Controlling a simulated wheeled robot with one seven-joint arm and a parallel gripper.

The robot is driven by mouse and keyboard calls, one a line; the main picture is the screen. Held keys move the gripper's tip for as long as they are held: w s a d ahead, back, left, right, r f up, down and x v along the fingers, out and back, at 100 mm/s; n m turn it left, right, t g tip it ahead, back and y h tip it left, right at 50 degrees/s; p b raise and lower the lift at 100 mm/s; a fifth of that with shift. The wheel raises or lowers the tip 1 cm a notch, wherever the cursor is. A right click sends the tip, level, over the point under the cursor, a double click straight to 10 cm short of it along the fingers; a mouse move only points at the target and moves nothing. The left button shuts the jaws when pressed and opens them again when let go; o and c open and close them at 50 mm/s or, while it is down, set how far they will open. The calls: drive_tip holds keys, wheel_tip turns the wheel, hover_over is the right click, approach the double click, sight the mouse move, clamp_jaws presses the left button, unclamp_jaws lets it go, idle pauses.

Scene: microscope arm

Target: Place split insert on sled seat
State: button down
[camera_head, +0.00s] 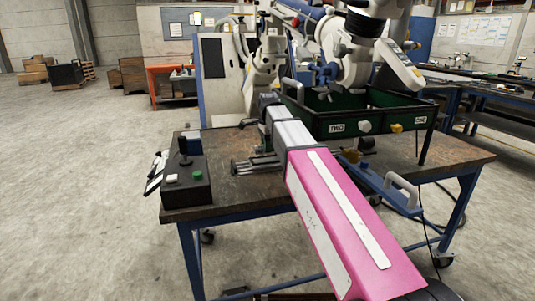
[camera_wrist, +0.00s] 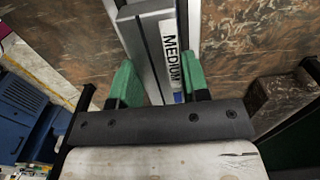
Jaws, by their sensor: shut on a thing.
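In the wrist view my gripper (camera_wrist: 160,78) has its two green fingers on either side of a grey metal piece (camera_wrist: 140,40) and is shut on it. The piece has a dark lengthwise groove and a white label reading MEDIUM, and looks like the split insert. Its lower end is hidden behind the dark gripper body. A brown worn surface lies beyond it. Parallel metal bars (camera_head: 255,164) lie on the bench beside my arm. I cannot clearly identify the sled seat.
The workbench (camera_head: 227,204) holds a dark control box (camera_head: 186,190) with a green button at its left. A green tray (camera_head: 383,116) labelled TWO and ONE stands at the right, under a white microscope arm (camera_head: 348,68). A blue bar with a grey handle (camera_head: 402,188) sits at the right.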

drive_tip(key=shift+f, duration=1.75)
drive_tip(key=shift+f, duration=0.1)
drive_tip(key=c, duration=0.6)
unclamp_jaws()
wheel_tip(320, 180, up, 12)
drive_tip(key=shift+r, duration=0.1)
